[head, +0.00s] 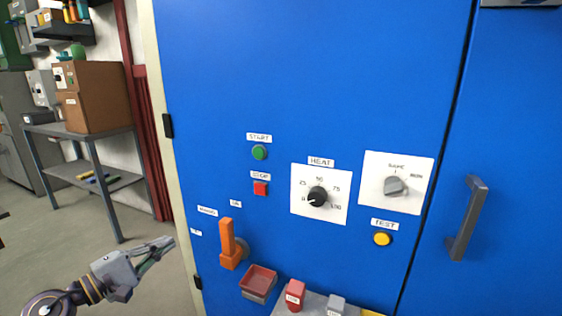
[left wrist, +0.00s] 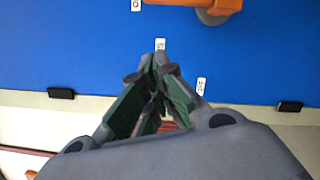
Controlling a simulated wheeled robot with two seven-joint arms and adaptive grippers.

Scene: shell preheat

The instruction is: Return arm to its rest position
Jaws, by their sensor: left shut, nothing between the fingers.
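My left gripper (head: 158,250) is at the lower left of the head view, to the left of the blue cabinet and apart from it. Its fingers are together with nothing between them; they also show in the left wrist view (left wrist: 160,72), in front of the cabinet face. An orange lever handle (head: 228,245) stands upright on the cabinet's lower left, to the right of my left gripper. Part of the orange handle (left wrist: 210,3) shows at the top of the left wrist view. My right gripper is not in view.
The blue cabinet (head: 290,60) carries a green button (head: 259,152), a red button (head: 261,188), a heat dial (head: 317,196), a grey knob (head: 394,186) and a yellow button (head: 382,239). A red tray (head: 259,279) is below. A grey shelf table (head: 75,132) stands left; floor before it is clear.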

